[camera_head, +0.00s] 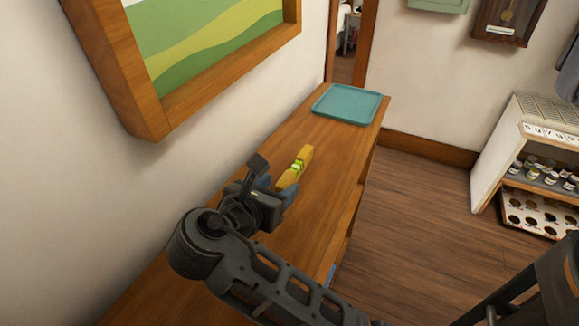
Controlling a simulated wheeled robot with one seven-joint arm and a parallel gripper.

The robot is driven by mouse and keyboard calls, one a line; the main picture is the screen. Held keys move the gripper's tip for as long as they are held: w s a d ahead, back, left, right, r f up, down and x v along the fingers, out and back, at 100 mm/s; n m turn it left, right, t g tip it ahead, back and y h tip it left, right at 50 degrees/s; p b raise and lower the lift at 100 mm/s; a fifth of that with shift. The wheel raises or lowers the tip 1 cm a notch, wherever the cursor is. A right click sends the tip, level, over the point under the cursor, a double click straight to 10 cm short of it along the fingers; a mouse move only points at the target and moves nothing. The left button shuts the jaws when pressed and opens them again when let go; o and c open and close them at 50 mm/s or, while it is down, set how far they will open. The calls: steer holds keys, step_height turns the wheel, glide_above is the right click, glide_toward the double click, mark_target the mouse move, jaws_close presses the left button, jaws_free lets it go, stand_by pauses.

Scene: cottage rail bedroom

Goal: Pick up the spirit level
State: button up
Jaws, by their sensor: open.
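The spirit level (295,167) is a yellow bar with a bright green vial section. It lies on the wooden tabletop, just beyond my gripper. My gripper (283,186) is over the table at the near end of the level, with its jaws open. The gripper body hides the level's near end, so I cannot tell whether the fingers are beside it or above it.
A teal tray (347,104) lies at the far end of the wooden table (325,160). A wooden-framed picture (123,70) hangs on the left wall. A white shelf with small jars (535,150) stands at right. Bare floor lies between.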

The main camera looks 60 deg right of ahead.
mark_target(285, 178)
steer(key=x, duration=0.7)
steer(key=shift+w+d+f+p, duration=0.1)
steer(key=shift+w+d+p, duration=0.05)
steer(key=shift+w+p, duration=0.25)
steer(key=shift+c, duration=0.2)
jaws_close()
